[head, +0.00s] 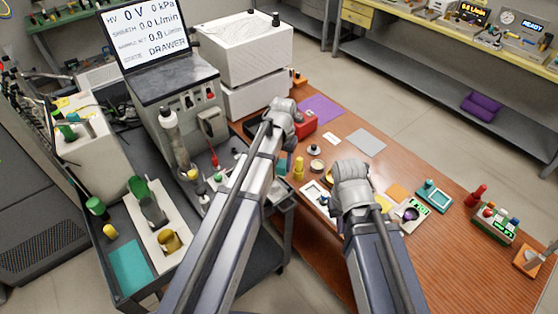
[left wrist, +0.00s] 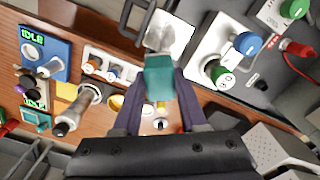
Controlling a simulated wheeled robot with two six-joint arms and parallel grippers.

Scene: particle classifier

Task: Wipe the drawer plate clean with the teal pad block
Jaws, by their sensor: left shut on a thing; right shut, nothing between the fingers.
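The teal pad block (left wrist: 158,76) is held between the dark fingers of my left gripper (left wrist: 157,92) in the left wrist view. In the head view a small teal patch of the block (head: 282,167) shows below my left wrist. A pale, shiny plate (left wrist: 181,30), which looks like the drawer plate, lies beyond the block in a dark frame. I cannot tell whether block and plate touch, or whether the plate is marked. In the head view the plate is hidden behind my left arm. My right gripper (head: 334,208) is shut and empty above the bench, its fingers mostly hidden.
The instrument screen (head: 143,32) reads DRAWER. A dark cart with cups and a teal mat (head: 128,266) stands left.

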